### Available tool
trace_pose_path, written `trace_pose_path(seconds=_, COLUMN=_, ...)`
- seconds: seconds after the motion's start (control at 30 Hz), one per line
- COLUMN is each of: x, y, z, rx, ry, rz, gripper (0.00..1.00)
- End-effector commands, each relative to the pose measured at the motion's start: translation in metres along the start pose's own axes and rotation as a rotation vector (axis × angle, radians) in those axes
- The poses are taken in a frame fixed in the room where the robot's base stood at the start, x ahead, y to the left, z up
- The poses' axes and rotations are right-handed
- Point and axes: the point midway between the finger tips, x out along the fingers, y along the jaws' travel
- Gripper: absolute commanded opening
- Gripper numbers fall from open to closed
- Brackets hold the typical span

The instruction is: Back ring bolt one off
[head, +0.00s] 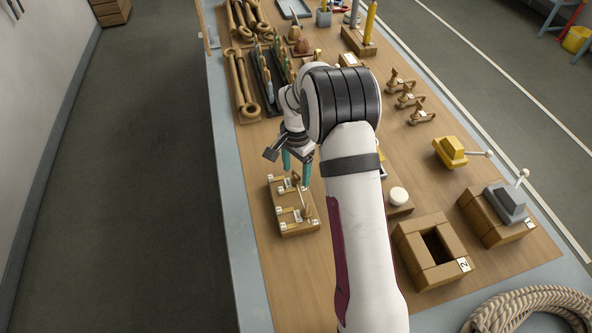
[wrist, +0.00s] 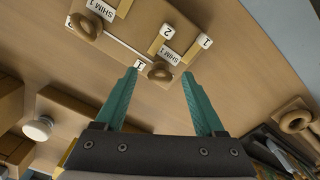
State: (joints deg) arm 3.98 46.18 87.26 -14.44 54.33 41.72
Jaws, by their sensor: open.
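A wooden block (head: 300,230) with ring bolts and shims sits on the bench, below my gripper (head: 296,176) in the head view. The wrist view shows the block (wrist: 140,38) at the top. One ring bolt (wrist: 161,72), beside a white tag marked 1 (wrist: 139,66), appears between the open teal fingertips of my gripper (wrist: 160,75). The fingers look apart from it and hold nothing; the height gap is hard to tell. A second ring bolt (wrist: 86,27) is at upper left. Shims labelled SHIM (wrist: 171,52) lie on the block.
Boards with long ring-ended rods (head: 243,85) and a dark rack (head: 268,80) stand behind my gripper. To the right are an open wooden box marked 2 (head: 410,240), a white round knob (head: 399,196) and a yellow lever unit (head: 452,152). Bare bench lies around the block.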

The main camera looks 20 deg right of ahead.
Motion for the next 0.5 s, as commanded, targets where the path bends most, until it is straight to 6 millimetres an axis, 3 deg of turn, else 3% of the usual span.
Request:
trace_pose_path(seconds=0.33, x=0.0077, y=0.0000, z=0.0001, rx=0.000, ry=0.000, rz=0.000, gripper=0.71)
trace_pose_path(seconds=0.5, x=0.0075, y=0.0000, z=0.0001, rx=-0.001, ry=0.000, rz=0.000, gripper=0.42)
